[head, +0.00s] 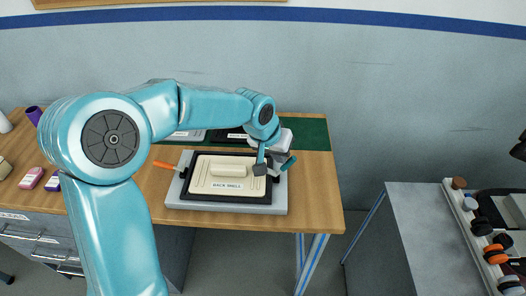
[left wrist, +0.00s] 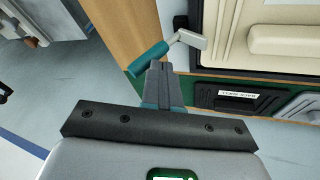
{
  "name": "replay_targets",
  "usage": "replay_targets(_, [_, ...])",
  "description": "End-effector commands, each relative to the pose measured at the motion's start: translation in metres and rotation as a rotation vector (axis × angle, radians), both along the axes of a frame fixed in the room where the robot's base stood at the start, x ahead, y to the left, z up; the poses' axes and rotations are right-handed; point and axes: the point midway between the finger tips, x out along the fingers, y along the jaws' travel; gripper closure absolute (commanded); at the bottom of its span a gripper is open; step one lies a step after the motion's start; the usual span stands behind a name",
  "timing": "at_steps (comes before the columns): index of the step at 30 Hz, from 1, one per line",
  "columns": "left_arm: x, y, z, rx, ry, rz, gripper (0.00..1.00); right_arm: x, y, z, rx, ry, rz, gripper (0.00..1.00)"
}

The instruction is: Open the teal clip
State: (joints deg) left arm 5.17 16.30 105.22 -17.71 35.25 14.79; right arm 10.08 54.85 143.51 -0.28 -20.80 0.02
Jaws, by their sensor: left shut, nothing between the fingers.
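The teal clip (head: 289,162) is at the right edge of the fixture, by the cream back shell (head: 226,182). In the left wrist view its teal handle (left wrist: 150,59) points outward from the fixture, and its pale metal arm (left wrist: 190,38) reaches to the frame's edge. My left gripper (head: 261,167) is shut and empty. In the left wrist view its fingertips (left wrist: 157,68) are right at the handle; whether they touch it I cannot tell. In the head view the gripper partly hides the clip. My right gripper is not in view.
The grey fixture base (head: 225,208) stands on the wooden table (head: 322,195). An orange handle (head: 163,164) sticks out at its left. Labelled black and grey trays lie on the green mat (head: 310,134) behind. A grey side table (head: 425,235) with a parts rack stands at right.

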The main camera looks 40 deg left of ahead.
Motion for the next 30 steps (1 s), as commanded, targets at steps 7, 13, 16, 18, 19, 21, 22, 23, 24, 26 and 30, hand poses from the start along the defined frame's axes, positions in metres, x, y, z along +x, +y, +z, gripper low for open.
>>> replay_targets(7, [0.012, -0.021, -0.004, 0.209, 0.124, -0.010, 1.00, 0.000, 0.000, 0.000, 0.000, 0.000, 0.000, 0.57])
replay_targets(13, [0.019, -0.032, -0.011, 0.362, 0.218, -0.006, 1.00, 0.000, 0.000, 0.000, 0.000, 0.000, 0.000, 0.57])
replay_targets(16, [0.022, -0.036, -0.014, 0.428, 0.259, -0.005, 1.00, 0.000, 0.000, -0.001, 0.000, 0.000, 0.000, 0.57])
replay_targets(18, [0.024, -0.039, -0.017, 0.470, 0.285, -0.004, 1.00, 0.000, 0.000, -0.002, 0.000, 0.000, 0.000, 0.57])
replay_targets(19, [0.024, -0.040, -0.018, 0.485, 0.295, -0.003, 1.00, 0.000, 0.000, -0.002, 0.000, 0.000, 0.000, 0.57])
replay_targets(21, [0.025, -0.042, -0.020, 0.521, 0.318, -0.004, 1.00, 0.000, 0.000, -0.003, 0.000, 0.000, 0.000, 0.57])
replay_targets(22, [0.026, -0.043, -0.020, 0.533, 0.324, -0.002, 1.00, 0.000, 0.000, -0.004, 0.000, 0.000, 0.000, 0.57])
replay_targets(23, [0.026, -0.042, -0.021, 0.531, 0.323, -0.001, 1.00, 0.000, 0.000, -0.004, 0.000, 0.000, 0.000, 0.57])
replay_targets(24, [0.027, -0.043, -0.022, 0.529, 0.323, -0.001, 1.00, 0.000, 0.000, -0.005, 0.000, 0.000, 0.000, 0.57])
replay_targets(26, [0.027, -0.044, -0.023, 0.528, 0.322, -0.001, 1.00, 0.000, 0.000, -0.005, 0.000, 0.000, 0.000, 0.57])
replay_targets(30, [0.028, -0.046, -0.026, 0.527, 0.323, -0.002, 1.00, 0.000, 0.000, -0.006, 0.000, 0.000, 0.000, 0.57])
